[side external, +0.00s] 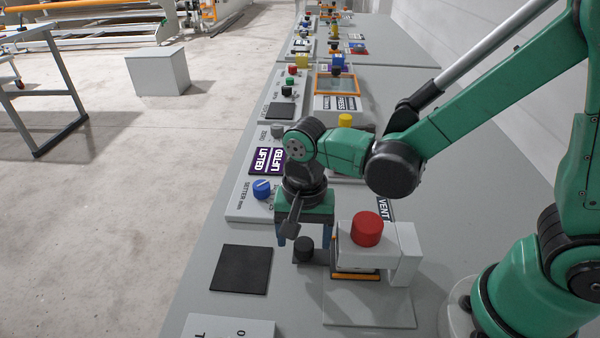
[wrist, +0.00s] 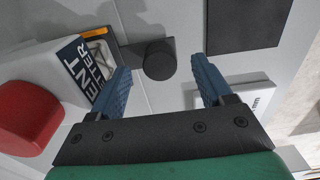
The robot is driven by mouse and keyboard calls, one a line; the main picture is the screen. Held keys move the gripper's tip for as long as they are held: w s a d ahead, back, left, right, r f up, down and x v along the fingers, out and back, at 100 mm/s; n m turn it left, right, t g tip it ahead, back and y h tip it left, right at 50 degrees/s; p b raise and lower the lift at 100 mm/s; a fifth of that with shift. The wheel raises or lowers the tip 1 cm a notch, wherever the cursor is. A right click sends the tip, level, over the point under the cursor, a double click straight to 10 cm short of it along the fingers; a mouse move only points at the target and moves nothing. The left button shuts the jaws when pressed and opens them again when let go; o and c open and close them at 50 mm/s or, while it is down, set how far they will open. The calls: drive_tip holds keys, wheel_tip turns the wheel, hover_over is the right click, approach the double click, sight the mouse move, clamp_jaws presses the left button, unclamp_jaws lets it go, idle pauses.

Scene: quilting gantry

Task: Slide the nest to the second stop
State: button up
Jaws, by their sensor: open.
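A black round knob (side external: 303,248) stands beside a grey housing (side external: 405,252) with a red button (side external: 367,229) on top. In the wrist view the knob (wrist: 159,60) sits on a dark flat plate (wrist: 132,54) that runs toward the housing, by an orange edge. This looks like the nest and its handle; no stop marks are readable. My gripper (side external: 305,239) points down over the knob, with its blue fingers apart. In the wrist view my gripper (wrist: 161,68) has one finger on each side of the knob, and I see no clear contact.
A flat black square pad (side external: 241,270) lies left of the knob. A panel with a blue knob (side external: 262,189) and a purple "LIFTED" display (side external: 266,161) stands behind my gripper. More panels line the bench farther back. Bare grey bench lies around the pad.

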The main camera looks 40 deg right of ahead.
drive_tip(key=shift+f, duration=1.1)
clamp_jaws()
idle(0.7)
